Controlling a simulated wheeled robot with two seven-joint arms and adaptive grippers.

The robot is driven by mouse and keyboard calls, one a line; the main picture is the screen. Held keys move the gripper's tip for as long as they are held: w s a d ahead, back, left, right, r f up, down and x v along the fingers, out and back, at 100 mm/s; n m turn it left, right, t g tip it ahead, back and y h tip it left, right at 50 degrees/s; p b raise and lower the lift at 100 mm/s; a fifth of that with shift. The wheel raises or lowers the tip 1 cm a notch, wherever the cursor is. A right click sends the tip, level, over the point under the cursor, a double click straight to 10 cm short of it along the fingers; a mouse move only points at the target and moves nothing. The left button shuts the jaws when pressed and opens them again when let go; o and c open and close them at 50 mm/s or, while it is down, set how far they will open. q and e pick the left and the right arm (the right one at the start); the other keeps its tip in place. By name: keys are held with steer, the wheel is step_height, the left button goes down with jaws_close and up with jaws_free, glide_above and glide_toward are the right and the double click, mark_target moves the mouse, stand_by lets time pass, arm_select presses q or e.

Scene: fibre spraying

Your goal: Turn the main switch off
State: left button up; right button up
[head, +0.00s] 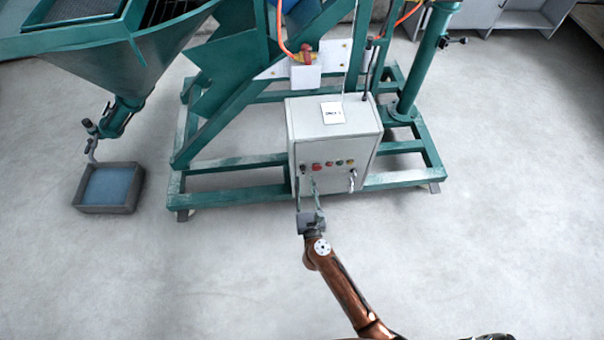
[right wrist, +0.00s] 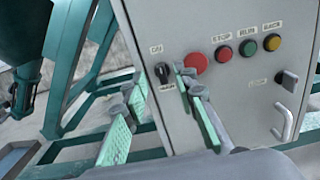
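The main switch is a small black rotary knob (right wrist: 162,72) on the front of a grey control box (head: 335,150), between an upper label that seems to read ON and a lower MAIN label. In the head view the switch (head: 303,169) is tiny, at the left of the button row. My right gripper (head: 308,188) is in front of the box's lower left. In the right wrist view its two green-padded fingers (right wrist: 157,92) are spread apart, with the knob ahead between their tips and nothing held. Contact with the knob does not show. My left gripper is out of view.
Right of the switch are a red button (right wrist: 195,63) and the smaller STOP (right wrist: 223,54), green RUN (right wrist: 248,48) and yellow (right wrist: 272,42) buttons. A door handle (right wrist: 283,123) sticks out lower right. A green frame (head: 230,165) surrounds the box. A grey tray (head: 105,209) stands left.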

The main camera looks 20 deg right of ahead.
mark_target(304, 171)
steer(key=shift+b+x, duration=0.35)
steer(key=shift+x, duration=1.75)
steer(key=shift+f, duration=0.1)
steer(key=shift+c, duration=0.3)
